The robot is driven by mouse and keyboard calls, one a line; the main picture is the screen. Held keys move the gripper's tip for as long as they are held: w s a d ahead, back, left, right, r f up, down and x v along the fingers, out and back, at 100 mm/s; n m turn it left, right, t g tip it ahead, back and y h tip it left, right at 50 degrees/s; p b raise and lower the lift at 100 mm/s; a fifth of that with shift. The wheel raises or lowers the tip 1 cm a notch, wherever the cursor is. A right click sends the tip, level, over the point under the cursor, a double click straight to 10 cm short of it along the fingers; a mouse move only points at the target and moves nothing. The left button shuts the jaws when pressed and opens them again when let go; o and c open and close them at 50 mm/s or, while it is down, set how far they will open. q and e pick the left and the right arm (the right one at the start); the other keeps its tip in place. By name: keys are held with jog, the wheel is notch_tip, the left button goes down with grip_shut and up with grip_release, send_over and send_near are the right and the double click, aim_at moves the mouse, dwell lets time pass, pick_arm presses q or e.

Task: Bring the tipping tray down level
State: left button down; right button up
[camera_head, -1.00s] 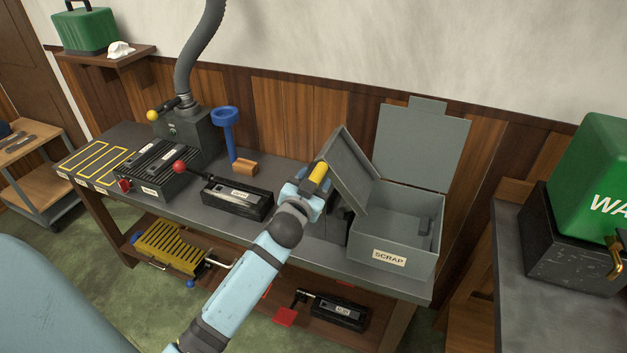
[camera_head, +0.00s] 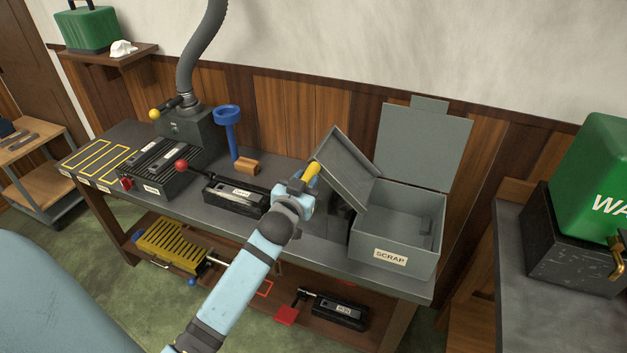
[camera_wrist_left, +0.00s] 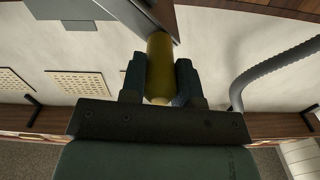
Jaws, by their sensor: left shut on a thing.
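The grey tipping tray (camera_head: 348,168) is tilted in the head view, with its right end over the scrap box's left wall. A yellow handle (camera_head: 312,172) sticks out at its left edge. My left gripper (camera_head: 307,180) is shut on that handle. In the left wrist view the yellow handle (camera_wrist_left: 160,70) stands between the two dark fingers of my left gripper (camera_wrist_left: 160,82), and part of the grey tray (camera_wrist_left: 125,15) shows beyond it. The gripper and arm hide part of the bench below the tray. My right gripper is not in view.
The grey scrap box (camera_head: 393,257) stands right of the tray, its lid (camera_head: 425,145) upright behind. A black labelled mould (camera_head: 236,194), a blue funnel stand (camera_head: 229,130) and a wooden block (camera_head: 245,166) are left of my gripper. A green container (camera_head: 590,180) stands far right.

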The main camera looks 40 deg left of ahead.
pick_arm(q)
jog(key=s+a+f+n, duration=0.2)
jog(key=a+f+n, duration=0.6)
jog(key=f, duration=0.1)
dwell(0.3)
jog(key=shift+f, duration=0.1)
jog(key=c, duration=0.9)
grip_release()
jog(key=shift+a, duration=0.1)
jog(key=shift+o, duration=0.2)
jog(key=b+v, duration=0.2)
jog(key=v, duration=1.2)
